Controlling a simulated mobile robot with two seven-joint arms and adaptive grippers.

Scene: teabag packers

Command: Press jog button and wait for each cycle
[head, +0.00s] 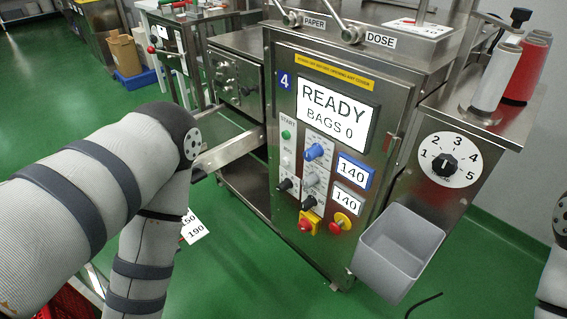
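The packing machine (320,65) stands at centre with a tilted control panel. Its screen (336,113) reads READY, BAGS 0. Below left is a green START button (286,135). A pale button (286,160) sits under it, its label too small to read; I cannot tell for sure that it is the jog button. Blue, grey and black knobs and two displays (353,171) reading 140 are beside them. My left arm fills the left side, bent, its forearm running out of the bottom edge. My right arm shows only at the right edge. Neither gripper is in view.
A grey bin (397,250) hangs at the machine's lower right, below a dial (449,160) numbered 1 to 5. Red (525,72) and white (497,78) spools stand on the right shelf. Green floor is open in front.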

